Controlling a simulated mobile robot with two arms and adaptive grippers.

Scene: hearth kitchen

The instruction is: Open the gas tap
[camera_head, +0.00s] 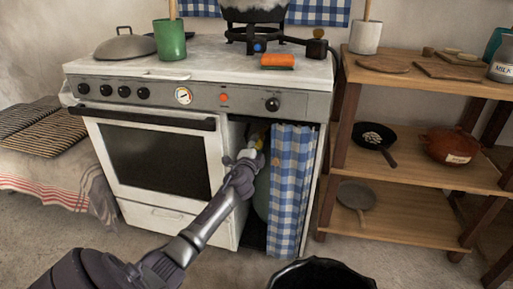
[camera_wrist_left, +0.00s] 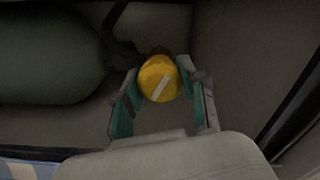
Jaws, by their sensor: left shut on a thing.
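The gas tap is a round yellow knob (camera_wrist_left: 158,80) with a pale bar mark across its face, slanting from lower left to upper right. My left gripper (camera_wrist_left: 160,92) is shut on the knob, one finger on each side. In the head view the left gripper (camera_head: 250,158) reaches into the open bay beside the oven, and only a bit of yellow shows past it. The greenish gas cylinder (camera_wrist_left: 45,55) lies to the left in the wrist view. In the head view it is mostly hidden behind the arm and the curtain.
A blue checked curtain (camera_head: 290,185) hangs just right of my left gripper. The white oven (camera_head: 160,160) stands to its left. A wooden shelf (camera_head: 430,170) with pans is at the right. A dark bin (camera_head: 320,275) stands on the floor in front.

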